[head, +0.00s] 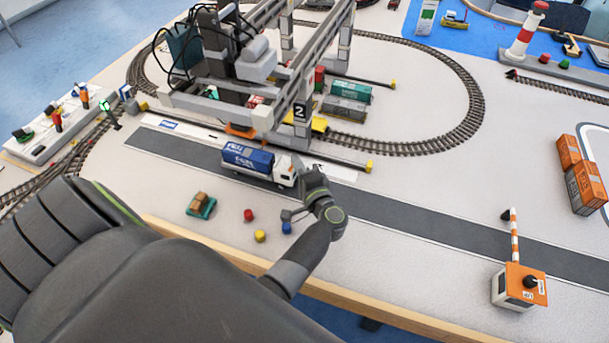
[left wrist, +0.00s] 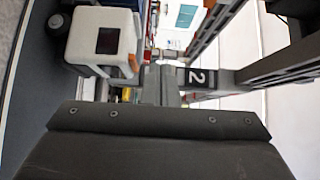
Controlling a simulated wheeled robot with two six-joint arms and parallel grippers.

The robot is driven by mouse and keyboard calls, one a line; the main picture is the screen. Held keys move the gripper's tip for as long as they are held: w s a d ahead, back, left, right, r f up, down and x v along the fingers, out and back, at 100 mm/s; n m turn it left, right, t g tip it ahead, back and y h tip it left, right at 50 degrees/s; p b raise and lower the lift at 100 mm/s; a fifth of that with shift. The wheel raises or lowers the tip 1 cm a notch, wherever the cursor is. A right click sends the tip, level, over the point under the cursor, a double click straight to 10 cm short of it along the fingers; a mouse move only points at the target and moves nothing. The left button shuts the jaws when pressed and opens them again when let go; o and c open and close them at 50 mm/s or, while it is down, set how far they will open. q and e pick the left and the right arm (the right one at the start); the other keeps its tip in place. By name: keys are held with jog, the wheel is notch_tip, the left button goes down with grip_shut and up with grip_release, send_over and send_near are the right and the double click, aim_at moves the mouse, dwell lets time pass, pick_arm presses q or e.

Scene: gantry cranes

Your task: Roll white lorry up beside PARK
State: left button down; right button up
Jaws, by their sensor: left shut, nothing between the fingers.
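The white lorry (head: 284,170) stands on the grey road strip, its white cab facing right and a blue container (head: 248,158) on its bed. My left gripper (head: 299,165) is shut and empty, close to the front of the cab. Whether it touches the cab cannot be told. In the left wrist view the cab (left wrist: 103,38) shows at upper left, just beyond the gripper's grey plate. A white strip runs along the road's far edge with a small blue-marked label (head: 168,124) at its left, too small to read. My right gripper is not in view.
A gantry crane (head: 300,85) with a "2" sign (head: 300,112) stands behind the lorry. An orange-and-white barrier (head: 515,280) stands near the front right. Red, yellow and blue pieces (head: 260,236) lie in front. The road right of the gripper is clear.

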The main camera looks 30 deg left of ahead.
pick_arm(q)
jog(key=d+f+b, duration=0.2)
jog(key=f+b, duration=0.2)
jog(key=shift+w+d, duration=0.35)
jog(key=shift+d, duration=0.05)
jog(key=shift+f+b, duration=0.7)
jog(key=shift+a+r+p, duration=0.25)
jog(key=shift+a+p, duration=0.05)
jog(key=shift+s+a+f, duration=0.1)
jog(key=shift+s+a, duration=0.05)
jog(key=shift+a, duration=0.1)
